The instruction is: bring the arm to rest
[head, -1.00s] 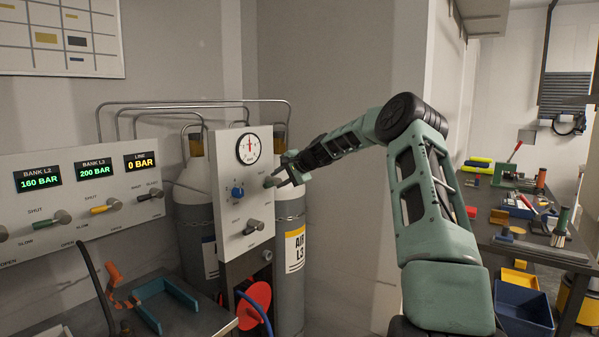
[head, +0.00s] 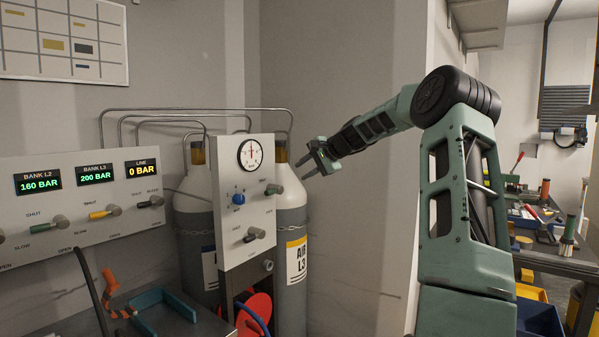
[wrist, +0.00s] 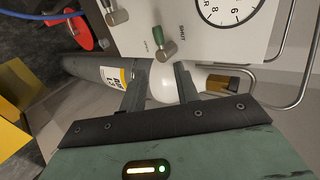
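My gripper (head: 318,160) is in the air to the right of the white valve panel (head: 232,245), in front of the AIR L3 cylinder's top and the grey wall. Its two fingers are apart with nothing between them. In the wrist view my gripper (wrist: 158,88) also shows open, with the AIR L3 cylinder (wrist: 90,70) behind the fingers. The green-handled valve (head: 273,189) on the panel is close to the fingers but apart from them. It also shows in the wrist view (wrist: 158,40).
A gauge (head: 250,153) reads on the panel top. A bank panel (head: 90,215) with displays stands at left, above a bench with a blue tray (head: 165,308). A wall corner (head: 400,170) stands behind my arm. A tool bench (head: 560,258) is at far right.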

